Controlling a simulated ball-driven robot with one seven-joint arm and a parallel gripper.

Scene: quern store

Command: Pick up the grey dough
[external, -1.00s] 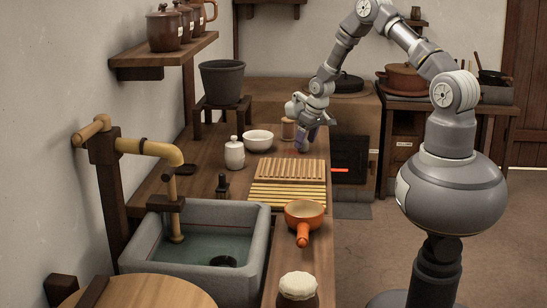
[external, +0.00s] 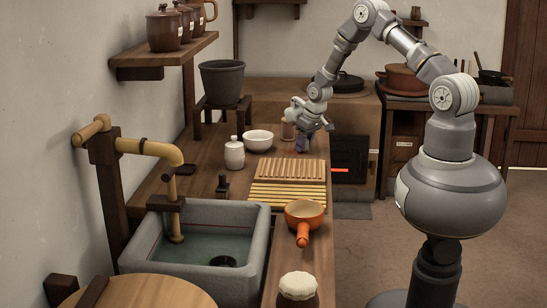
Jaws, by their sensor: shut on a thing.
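My gripper (external: 303,134) is over the far right part of the wooden counter, near its right edge. It is shut on a small, dark grey-purple lump, the grey dough (external: 302,145), which shows just below the fingers. The gripper hides the upper part of the lump. At this size I cannot tell whether the lump is clear of the counter top.
A small wooden-coloured jar (external: 287,131) stands just left of my gripper. A white bowl (external: 258,140) and a white bottle (external: 234,153) are further left. Slatted wooden racks (external: 290,170) and an orange pan (external: 305,214) lie nearer.

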